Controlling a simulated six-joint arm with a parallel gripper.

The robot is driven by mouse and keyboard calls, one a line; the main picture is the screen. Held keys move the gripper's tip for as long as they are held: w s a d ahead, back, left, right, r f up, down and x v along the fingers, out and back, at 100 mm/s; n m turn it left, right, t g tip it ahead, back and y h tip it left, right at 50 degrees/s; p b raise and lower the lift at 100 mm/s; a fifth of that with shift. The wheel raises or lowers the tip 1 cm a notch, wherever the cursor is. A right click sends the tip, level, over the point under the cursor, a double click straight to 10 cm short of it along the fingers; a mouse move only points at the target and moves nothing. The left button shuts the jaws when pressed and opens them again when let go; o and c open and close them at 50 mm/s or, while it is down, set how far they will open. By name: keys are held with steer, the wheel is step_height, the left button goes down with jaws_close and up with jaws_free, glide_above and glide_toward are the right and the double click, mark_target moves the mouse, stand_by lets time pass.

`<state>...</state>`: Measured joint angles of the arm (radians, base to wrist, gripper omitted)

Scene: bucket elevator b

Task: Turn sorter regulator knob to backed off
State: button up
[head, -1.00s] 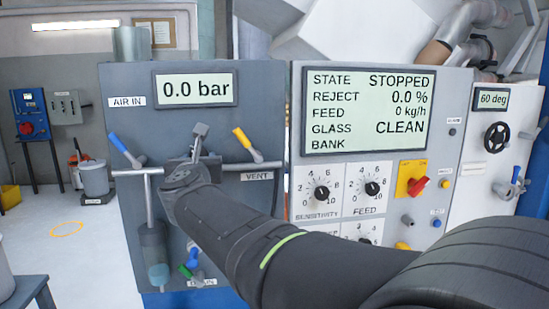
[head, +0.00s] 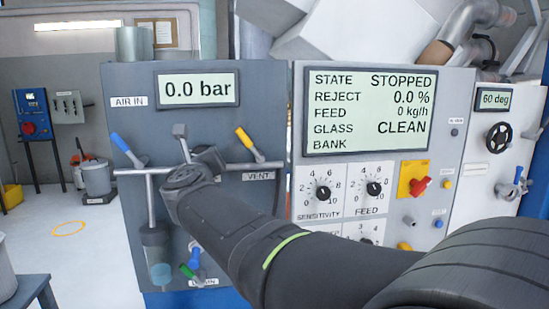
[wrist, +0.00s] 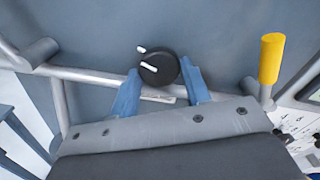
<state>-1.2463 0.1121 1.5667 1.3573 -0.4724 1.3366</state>
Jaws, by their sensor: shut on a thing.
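The regulator knob (wrist: 162,69) is a round black knob with a white pointer bar and a second white mark at its upper left. It shows in the wrist view on the grey panel, between the two blue fingers. My gripper (wrist: 159,74) is shut on the knob, one finger on each side. The pressure display (head: 197,89) above reads 0.0 bar.
A pipe crosses the panel below the knob in the wrist view. The yellow vent lever (head: 249,144) is to the right, the blue air-in lever (head: 127,149) to the left.

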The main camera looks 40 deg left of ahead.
steer(key=n, duration=1.1)
steer(key=shift+r, duration=0.1)
steer(key=shift+n, duration=0.4)
steer(key=o, duration=0.9)
steer(key=shift+o, duration=0.2)
steer(key=v, duration=1.7)
steer(key=shift+d, duration=0.2)
steer(key=shift+r, duration=0.1)
